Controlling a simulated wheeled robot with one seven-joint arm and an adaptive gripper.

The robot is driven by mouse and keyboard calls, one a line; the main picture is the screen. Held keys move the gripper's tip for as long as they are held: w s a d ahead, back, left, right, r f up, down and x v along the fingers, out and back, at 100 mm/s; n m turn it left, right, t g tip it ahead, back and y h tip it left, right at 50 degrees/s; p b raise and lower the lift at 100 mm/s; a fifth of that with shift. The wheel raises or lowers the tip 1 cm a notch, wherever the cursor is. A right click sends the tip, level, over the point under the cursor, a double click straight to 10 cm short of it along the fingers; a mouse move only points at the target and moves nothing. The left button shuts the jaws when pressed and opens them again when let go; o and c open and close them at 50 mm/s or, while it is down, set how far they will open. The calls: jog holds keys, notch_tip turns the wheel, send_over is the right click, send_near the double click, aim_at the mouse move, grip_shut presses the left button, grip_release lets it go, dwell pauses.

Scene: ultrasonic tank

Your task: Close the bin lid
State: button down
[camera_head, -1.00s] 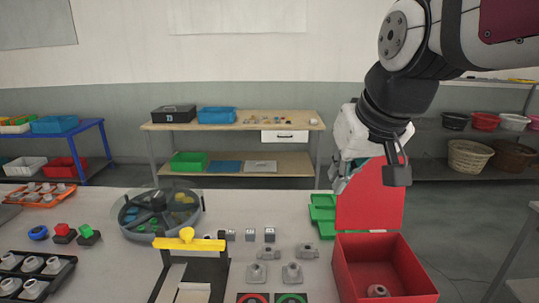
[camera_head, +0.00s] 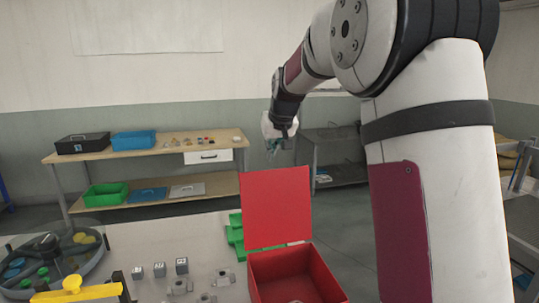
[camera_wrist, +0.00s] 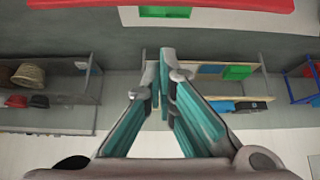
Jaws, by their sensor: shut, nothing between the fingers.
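The red bin (camera_head: 318,272) stands on the table at the lower middle of the head view, partly cut off by the bottom edge. Its red lid (camera_head: 275,208) is open and stands upright along the bin's far side. My gripper (camera_head: 273,150) shows small in the head view, just above the lid's top edge in the picture and apparently beyond it. In the wrist view my gripper (camera_wrist: 164,62) has its fingers together with nothing between them. A red strip (camera_wrist: 160,4) along the top of that view looks like the lid's edge, apart from the fingertips.
Green stepped trays (camera_head: 236,236) sit behind and left of the lid. Small grey parts (camera_head: 180,287) and a round divided tank (camera_head: 62,262) lie left of the bin. A wooden bench (camera_head: 150,150) and a grey shelf (camera_head: 335,150) stand farther back, with open floor between.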

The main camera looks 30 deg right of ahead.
jog(key=a+p+x, duration=0.1)
jog(key=x, duration=0.7)
jog(key=shift+s+d+r+p, duration=0.1)
jog(key=shift+s+p, duration=1)
jog(key=shift+s, duration=0.9)
